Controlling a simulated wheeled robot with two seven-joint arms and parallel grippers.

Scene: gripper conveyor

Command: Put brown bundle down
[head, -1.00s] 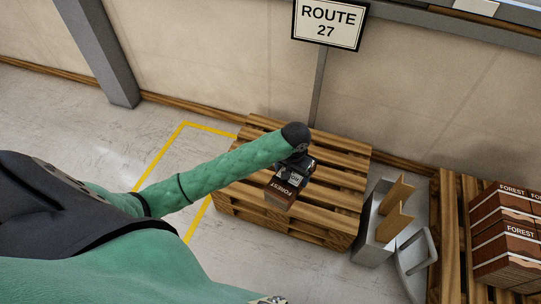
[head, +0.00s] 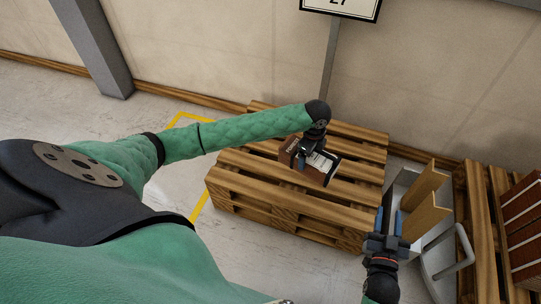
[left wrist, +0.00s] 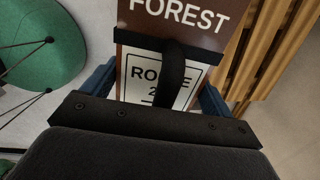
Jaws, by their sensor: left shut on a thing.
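The brown bundle (head: 293,150) is in my left gripper (head: 309,158), over the wooden pallet (head: 235,162) in the head view. The bundle has a white label. In the left wrist view the bundle (left wrist: 203,48) shows "FOREST", a "ROUTE" label and a black strap, with my gripper's blue fingers (left wrist: 160,92) on both sides. I cannot tell whether its underside touches the slats. My right gripper (head: 389,220) is at the lower right of the head view, near the pallet's right front corner; its fingers look apart and empty.
A route sign (head: 341,7) on a post stands behind the pallet. A grey holder with wooden boards (head: 424,190) stands right of it. Another pallet (head: 484,240) with brown bundles (head: 523,230) is at the far right. Much of the near pallet's top is bare.

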